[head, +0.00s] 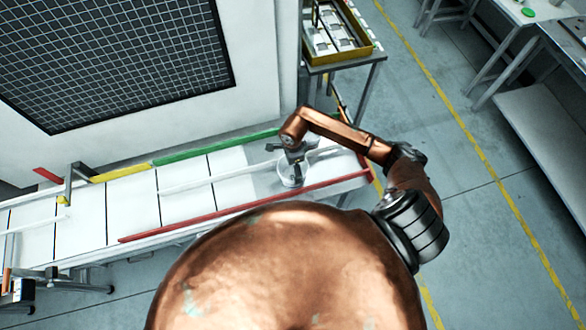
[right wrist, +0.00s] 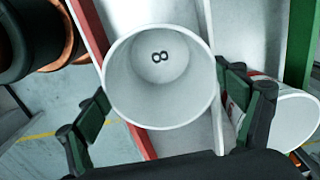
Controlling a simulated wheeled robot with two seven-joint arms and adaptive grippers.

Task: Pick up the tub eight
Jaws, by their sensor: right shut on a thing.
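The white tub eight (right wrist: 160,75) is in the middle of the right wrist view, its open mouth towards the camera. A black 8 shows on its inside bottom. My right gripper (right wrist: 170,112) has one finger on each side of the tub and is shut on it. In the head view my right gripper (head: 293,150) is over the right end of the conveyor, with the tub (head: 291,180) just below it. The tub is partly hidden there by the gripper. My left gripper is not in view.
A second white tub (right wrist: 290,118) lies close beside the right finger. The conveyor (head: 190,205) has a red rail (head: 240,207) on the near side and a green rail (head: 205,148) on the far side. A yellow-edged tray (head: 335,50) stands on a table behind.

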